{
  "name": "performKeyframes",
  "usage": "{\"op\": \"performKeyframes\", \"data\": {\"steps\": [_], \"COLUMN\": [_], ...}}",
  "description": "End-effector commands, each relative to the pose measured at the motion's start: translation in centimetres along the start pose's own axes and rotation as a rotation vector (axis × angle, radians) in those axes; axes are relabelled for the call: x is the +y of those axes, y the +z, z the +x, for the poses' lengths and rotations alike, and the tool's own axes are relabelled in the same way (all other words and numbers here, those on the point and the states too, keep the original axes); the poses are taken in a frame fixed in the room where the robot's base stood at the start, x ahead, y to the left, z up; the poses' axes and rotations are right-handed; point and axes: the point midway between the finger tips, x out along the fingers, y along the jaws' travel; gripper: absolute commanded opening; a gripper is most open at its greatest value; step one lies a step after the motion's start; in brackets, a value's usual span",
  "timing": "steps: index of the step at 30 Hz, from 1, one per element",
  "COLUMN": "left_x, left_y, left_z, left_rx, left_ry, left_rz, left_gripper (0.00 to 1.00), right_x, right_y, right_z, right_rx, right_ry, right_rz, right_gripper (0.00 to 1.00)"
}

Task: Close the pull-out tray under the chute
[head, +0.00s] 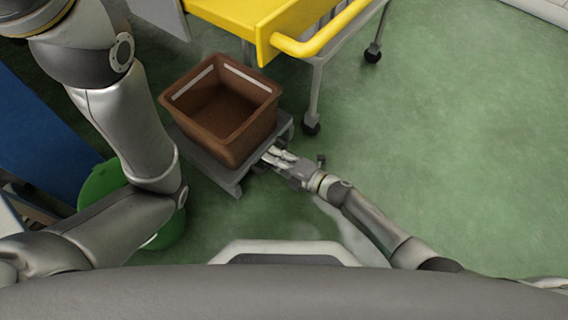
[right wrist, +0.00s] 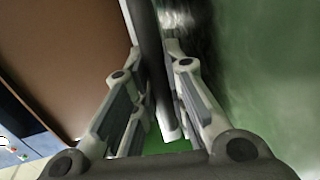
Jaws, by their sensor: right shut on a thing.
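The pull-out tray (head: 222,174) is a grey flat platform low over the floor, standing out in front of the yellow chute (head: 290,25). A brown open crate (head: 228,140) stands upright on it and looks empty. My right gripper (head: 272,157) is at the tray's near right edge, beside the crate. In the right wrist view, its fingers (right wrist: 152,85) are shut on a grey bar of the tray (right wrist: 150,45), with the crate's brown wall (right wrist: 65,50) to the left. The exact grip is partly hidden by the fingers. My left arm shows, but its gripper does not.
A wheeled metal frame with a caster (head: 311,126) stands just right of the tray under the yellow chute. A green bin (head: 100,187) is at the left, partly behind my left arm. A blue panel (head: 45,130) is farther left. The green floor at right is clear.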

Motion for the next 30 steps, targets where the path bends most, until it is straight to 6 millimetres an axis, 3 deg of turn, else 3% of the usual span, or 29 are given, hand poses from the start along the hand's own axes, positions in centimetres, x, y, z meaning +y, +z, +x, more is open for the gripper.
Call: {"op": "performKeyframes", "data": {"steps": [13,14,18,30], "left_x": [-0.01,-0.01,-0.01,-0.09], "left_y": [0.34,0.34,0.33,0.16], "left_z": [-0.16,-0.16,-0.15,-0.1], "left_rx": [-0.007,-0.007,-0.007,-0.004], "left_ry": [-0.003,-0.003,-0.003,-0.003], "left_rz": [-0.001,-0.001,-0.001,0.001], "left_gripper": [0.4,0.4,0.4,0.4], "right_x": [0.19,0.2,0.16,0.01], "right_y": [0.06,0.06,0.05,0.03], "right_z": [0.55,0.56,0.5,0.02], "right_rx": [-0.003,-0.003,-0.002,-0.001], "right_ry": [0.0,0.0,0.0,-0.001], "right_rz": [0.0,0.0,0.0,0.0], "right_gripper": [0.0,0.16,0.34,0.35]}}
